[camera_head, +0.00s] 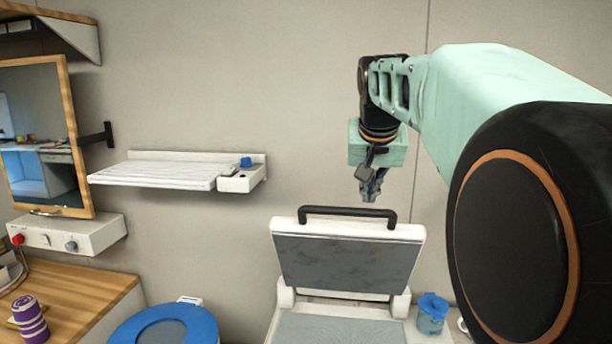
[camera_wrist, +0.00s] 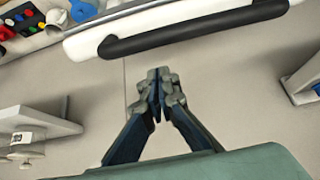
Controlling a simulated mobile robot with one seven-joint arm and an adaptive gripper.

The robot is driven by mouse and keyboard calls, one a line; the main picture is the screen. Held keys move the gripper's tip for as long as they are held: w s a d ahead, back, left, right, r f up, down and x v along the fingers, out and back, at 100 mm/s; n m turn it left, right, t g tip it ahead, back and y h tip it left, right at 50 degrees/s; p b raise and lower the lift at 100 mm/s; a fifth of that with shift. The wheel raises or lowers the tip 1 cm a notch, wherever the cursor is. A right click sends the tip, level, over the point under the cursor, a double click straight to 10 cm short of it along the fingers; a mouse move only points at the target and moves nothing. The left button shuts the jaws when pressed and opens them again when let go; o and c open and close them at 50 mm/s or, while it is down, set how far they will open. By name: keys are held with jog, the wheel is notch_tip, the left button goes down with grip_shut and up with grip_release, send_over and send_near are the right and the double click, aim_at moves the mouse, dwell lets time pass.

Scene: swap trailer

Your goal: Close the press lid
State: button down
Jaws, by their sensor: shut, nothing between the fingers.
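The press (camera_head: 340,328) stands at the lower middle of the head view with its lid (camera_head: 345,262) raised, showing the grey inner face. A black bar handle (camera_head: 348,212) runs along the lid's top edge. In the wrist view the lid's white edge (camera_wrist: 82,45) and the black handle (camera_wrist: 190,28) cross the top of the picture. The lid's back is hidden in the head view.
A white wall shelf (camera_head: 160,175) is left of the press. A blue ring-shaped seat (camera_head: 165,325) is at lower left, and a blue container (camera_head: 432,312) stands right of the press. A wooden counter (camera_head: 80,300) and a wood-framed mirror (camera_head: 40,135) are at far left. The wall is close behind.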

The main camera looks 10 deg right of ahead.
jog(key=shift+s+a, duration=0.25)
jog(key=shift+s, duration=0.3)
jog(key=shift+s+a, duration=0.2)
jog(key=shift+s, duration=0.35)
jog(key=shift+s+a+f, duration=0.1)
jog(key=shift+s+f, duration=0.1)
jog(key=shift+f, duration=0.2)
